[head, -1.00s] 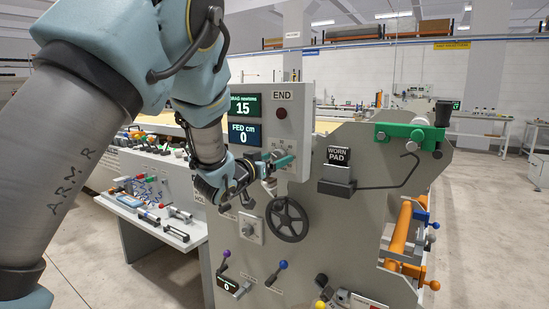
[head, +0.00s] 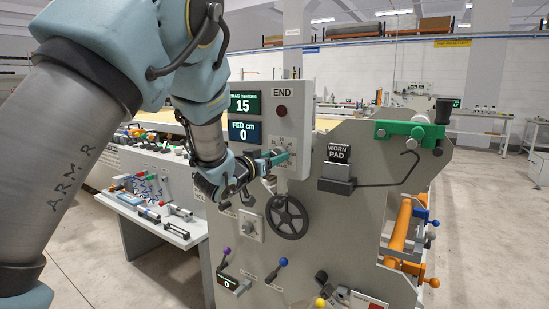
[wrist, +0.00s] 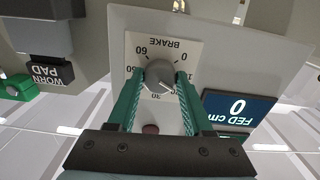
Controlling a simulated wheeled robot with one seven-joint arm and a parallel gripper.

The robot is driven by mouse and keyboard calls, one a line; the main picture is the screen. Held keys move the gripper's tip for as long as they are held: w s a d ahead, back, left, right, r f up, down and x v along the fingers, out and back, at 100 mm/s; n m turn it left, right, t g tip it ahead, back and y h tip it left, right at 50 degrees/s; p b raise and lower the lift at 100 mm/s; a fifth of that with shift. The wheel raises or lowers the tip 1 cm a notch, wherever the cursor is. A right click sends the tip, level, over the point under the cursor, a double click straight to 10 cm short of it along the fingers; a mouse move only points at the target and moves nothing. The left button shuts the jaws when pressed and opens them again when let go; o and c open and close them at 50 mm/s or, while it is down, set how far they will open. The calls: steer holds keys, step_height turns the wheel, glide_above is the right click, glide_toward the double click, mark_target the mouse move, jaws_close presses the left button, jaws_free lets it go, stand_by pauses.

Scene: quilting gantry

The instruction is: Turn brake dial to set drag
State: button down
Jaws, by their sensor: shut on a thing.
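The brake dial (wrist: 160,76) is a grey knob on a white scale plate marked BRAKE, seen upside down in the wrist view. My gripper (wrist: 158,88) has its two green fingers on either side of the knob and is shut on it. In the head view my gripper (head: 279,158) reaches the panel from the left and hides most of the dial. The drag display (head: 245,103) reads 15 newtons. In the wrist view a pointer mark shows on the knob's lower right side, but its exact setting is hard to read.
The FED cm display (head: 244,132) reads 0. A dark red button (head: 282,111) sits under the END label. A black handwheel (head: 287,217) is just below my gripper. The WORN PAD block (head: 338,163) stands to the right. A tool shelf (head: 176,236) is at the left.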

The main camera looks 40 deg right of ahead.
steer(key=m+b, duration=0.3)
steer(key=b, duration=0.2)
steer(key=shift+m+b, duration=0.3)
steer(key=shift+c, duration=1.5)
jaws_free()
steer(key=shift+a, duration=0.1)
steer(key=b+v, duration=0.2)
steer(key=v, duration=0.8)
steer(key=shift+a+b, duration=0.3)
steer(key=shift+b, duration=0.1)
